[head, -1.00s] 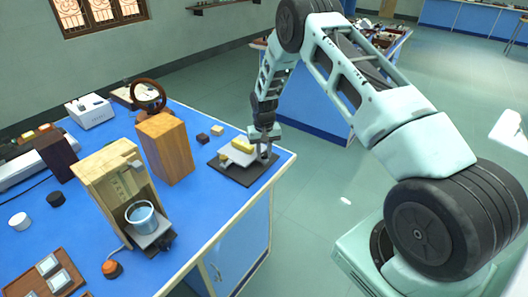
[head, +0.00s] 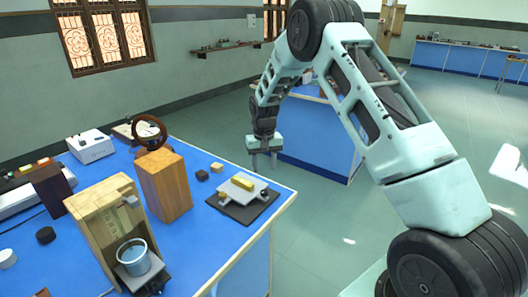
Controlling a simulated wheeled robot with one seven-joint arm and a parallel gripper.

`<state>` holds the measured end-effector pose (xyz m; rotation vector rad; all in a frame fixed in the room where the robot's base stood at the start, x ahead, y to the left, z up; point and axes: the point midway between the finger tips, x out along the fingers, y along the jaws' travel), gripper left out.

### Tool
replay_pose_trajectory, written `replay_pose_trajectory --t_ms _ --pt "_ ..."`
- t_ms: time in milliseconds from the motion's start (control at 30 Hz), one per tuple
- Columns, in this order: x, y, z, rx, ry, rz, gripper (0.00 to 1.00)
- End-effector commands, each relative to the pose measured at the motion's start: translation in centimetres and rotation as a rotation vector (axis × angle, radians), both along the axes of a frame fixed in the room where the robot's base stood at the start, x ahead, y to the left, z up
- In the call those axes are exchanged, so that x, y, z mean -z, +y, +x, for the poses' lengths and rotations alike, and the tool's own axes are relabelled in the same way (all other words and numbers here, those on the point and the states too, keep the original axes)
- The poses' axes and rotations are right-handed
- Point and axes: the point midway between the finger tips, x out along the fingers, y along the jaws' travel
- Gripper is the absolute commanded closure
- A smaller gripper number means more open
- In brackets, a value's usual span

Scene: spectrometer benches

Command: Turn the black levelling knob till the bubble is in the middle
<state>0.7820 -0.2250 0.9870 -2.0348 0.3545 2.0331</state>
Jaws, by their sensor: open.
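A levelling stand with a light grey plate (head: 236,193) sits on a dark base (head: 240,217) near the right corner of the blue bench. A yellow spirit level (head: 242,183) lies on the plate; its bubble is too small to make out. A small black knob (head: 264,194) shows at the plate's right edge, and a small brass-coloured one (head: 222,195) at the front left. My gripper (head: 264,164) points down, open and empty, above and beyond the stand's right side, apart from it.
A tall wooden block (head: 165,186) stands left of the stand, with small dark cubes (head: 202,175) between. Open floor lies right of the bench (head: 286,196).

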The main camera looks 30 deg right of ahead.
Motion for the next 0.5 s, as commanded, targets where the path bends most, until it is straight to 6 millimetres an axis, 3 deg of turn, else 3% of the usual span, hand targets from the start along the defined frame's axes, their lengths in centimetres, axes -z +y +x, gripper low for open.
replay_pose_trajectory --t_ms 200,500 --pt "-4.4 0.0 0.0 0.0 -0.004 0.0 0.53" --pt "-7.0 0.0 0.0 0.0 0.0 0.0 0.53"
